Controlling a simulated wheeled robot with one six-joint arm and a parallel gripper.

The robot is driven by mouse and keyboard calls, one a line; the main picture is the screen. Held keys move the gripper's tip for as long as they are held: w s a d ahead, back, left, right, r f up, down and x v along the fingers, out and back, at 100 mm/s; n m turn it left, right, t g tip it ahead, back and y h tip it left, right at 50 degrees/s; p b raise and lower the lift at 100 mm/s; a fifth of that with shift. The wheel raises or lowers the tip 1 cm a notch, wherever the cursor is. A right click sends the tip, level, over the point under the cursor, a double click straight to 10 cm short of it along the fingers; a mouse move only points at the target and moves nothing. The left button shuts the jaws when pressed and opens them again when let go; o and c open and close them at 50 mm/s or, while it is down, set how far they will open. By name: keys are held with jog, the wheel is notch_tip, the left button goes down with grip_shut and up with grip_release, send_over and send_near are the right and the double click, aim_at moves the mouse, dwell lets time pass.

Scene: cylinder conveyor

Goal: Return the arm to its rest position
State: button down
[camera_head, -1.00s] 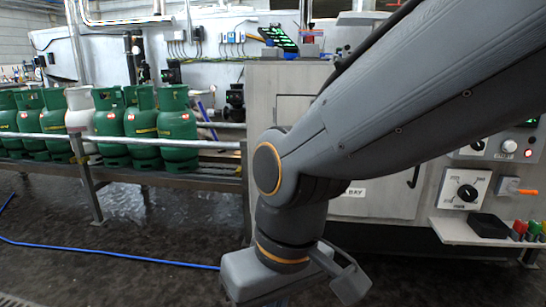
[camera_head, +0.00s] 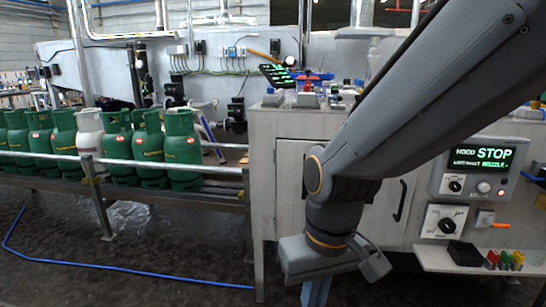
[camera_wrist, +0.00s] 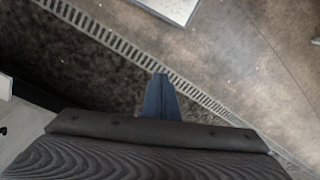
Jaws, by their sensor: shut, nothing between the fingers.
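My arm reaches in from the upper right of the head view and bends down at its grey wrist in front of the grey cabinet. My gripper (camera_head: 317,293) hangs below the wrist at the bottom edge, with blue fingers pointing down and partly cut off. In the wrist view the blue fingers of my gripper (camera_wrist: 161,98) are together, with nothing between them, above the dark floor. No task object is held.
Several green gas cylinders (camera_head: 183,150) and a white one (camera_head: 90,142) stand on a railed conveyor (camera_head: 215,170) at left. The cabinet (camera_head: 290,190) stands behind my wrist. A control panel (camera_head: 478,168) and small shelf (camera_head: 485,262) are at right. A blue hose (camera_head: 130,273) crosses the floor.

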jog(key=s+d+r+m+h+p, duration=0.1)
jog(key=s+d+r+m+p, duration=0.1)
jog(key=d+r+p, duration=1.1)
notch_tip(320, 180, up, 3)
jog(key=m+p, duration=0.1)
jog(key=p, duration=0.6)
jog(key=shift+s+m, duration=0.15)
jog(key=shift+m, duration=0.15)
dwell(0.5)
